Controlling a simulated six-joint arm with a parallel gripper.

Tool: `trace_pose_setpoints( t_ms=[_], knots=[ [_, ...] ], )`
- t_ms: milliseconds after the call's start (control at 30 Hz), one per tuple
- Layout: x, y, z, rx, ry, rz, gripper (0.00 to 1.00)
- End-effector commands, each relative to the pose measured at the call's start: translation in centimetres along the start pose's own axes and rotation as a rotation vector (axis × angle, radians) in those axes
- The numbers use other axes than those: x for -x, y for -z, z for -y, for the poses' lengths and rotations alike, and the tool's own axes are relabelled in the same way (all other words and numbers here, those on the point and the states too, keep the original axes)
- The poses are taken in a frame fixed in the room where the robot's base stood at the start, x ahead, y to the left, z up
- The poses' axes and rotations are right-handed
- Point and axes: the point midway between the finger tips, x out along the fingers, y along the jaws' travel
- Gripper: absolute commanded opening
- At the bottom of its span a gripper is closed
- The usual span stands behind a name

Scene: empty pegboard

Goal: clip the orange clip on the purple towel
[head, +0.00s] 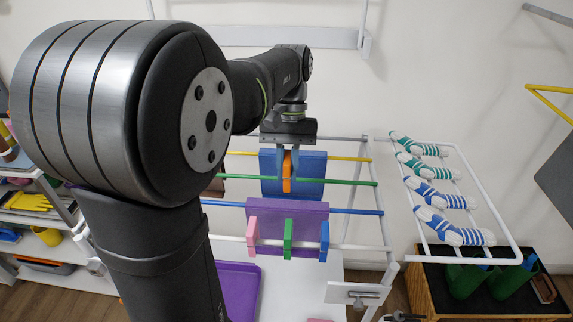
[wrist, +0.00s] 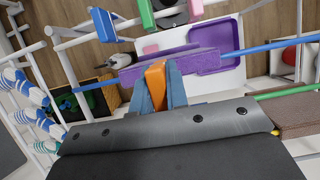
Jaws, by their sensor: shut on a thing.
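My gripper (head: 287,168) is shut on the orange clip (head: 287,172), held upright between its fingers. In the head view the clip shows in front of a blue towel (head: 312,168), behind the purple towel. The purple towel (head: 290,212) hangs over the blue rod, nearer the camera. In the wrist view the orange clip (wrist: 155,84) points toward the purple towel (wrist: 190,62) and overlaps its near edge. I cannot tell whether they touch.
Pink (head: 252,231), green (head: 288,239) and blue (head: 324,241) clips sit on the white front rod (head: 365,247). A green rod (head: 355,182) and a yellow rod (head: 350,158) run behind. A purple tray (head: 238,285) lies below.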

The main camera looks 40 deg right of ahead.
Motion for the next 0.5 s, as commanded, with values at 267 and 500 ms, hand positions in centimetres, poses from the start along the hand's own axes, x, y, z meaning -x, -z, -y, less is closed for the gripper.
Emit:
trace_pose_setpoints(
  t_ms=[267, 500],
  knots=[
    [-2.3, 0.9, 0.0, 0.001, 0.0, 0.002, 0.0],
    [-4.2, 1.7, 0.0, 0.0, 0.0, 0.003, 0.0]
  ],
)
